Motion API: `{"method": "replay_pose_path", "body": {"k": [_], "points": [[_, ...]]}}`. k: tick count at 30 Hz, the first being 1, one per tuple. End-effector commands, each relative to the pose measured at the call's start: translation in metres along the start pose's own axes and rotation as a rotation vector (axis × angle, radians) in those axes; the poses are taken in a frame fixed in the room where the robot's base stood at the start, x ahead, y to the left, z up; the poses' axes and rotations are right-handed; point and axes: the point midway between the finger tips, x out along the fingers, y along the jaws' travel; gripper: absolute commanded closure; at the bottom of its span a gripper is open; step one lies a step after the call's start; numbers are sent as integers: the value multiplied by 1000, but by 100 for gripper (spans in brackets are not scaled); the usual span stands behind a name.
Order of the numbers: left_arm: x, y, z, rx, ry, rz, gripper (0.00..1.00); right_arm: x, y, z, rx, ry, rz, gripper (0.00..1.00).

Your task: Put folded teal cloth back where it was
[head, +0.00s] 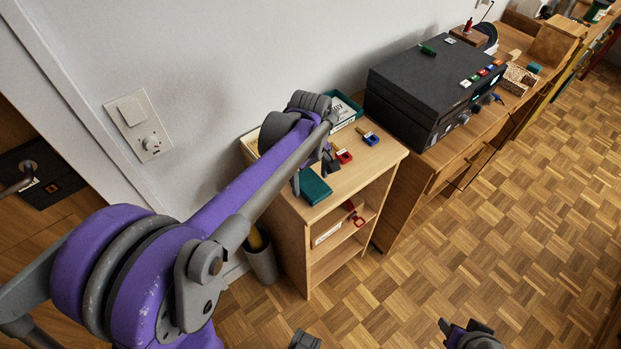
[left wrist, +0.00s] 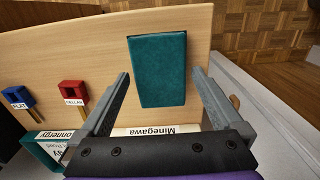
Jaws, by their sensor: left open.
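The folded teal cloth (head: 313,186) lies flat on the top of a small light-wood cabinet (head: 374,172), close to its front left edge. My left gripper (head: 314,174) is above the cloth, pointing down. In the left wrist view, the teal cloth (left wrist: 158,70) shows between the two fingers of my left gripper (left wrist: 160,76), which stand wide apart. A gap shows on each side, so the fingers are not closed on it. Dark and purple parts at the bottom edge of the head view (head: 468,335) seem to be mine; their jaws cannot be made out.
A red tagged block (head: 343,156) and a blue one (head: 370,138) lie on the cabinet top, with a teal box (head: 347,108) behind. A large black device (head: 436,88) stands on the right-hand bench. A grey bin (head: 262,260) stands left of the cabinet.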

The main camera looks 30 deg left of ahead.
Motion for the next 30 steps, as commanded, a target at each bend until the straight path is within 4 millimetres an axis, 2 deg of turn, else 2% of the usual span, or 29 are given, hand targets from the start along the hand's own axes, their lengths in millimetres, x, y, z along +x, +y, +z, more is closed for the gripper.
{"method": "replay_pose_path", "body": {"k": [5, 12, 18, 23, 26, 30], "points": [[-30, 0, 0, 0, 0, 0, 0, -4, 0, -2, 0, 2, 0, 50], [-82, 0, 0, -1, 0, 0, 0, -8, 0, -6, 0, 4, 0, 50], [-109, 0, 0, 0, 0, 0, 0, -10, 0, -7, 0, 5, 0, 50], [-113, -5, 7, 45, 9, 14, 0, -10, 0, -8, 0, 5, 0, 50], [-104, -18, 24, 176, 39, 55, 0, -10, 0, -8, 0, 5, 0, 50], [-77, -52, 60, 477, 123, 138, 0, -10, 0, -8, 0, 5, 0, 50]]}}
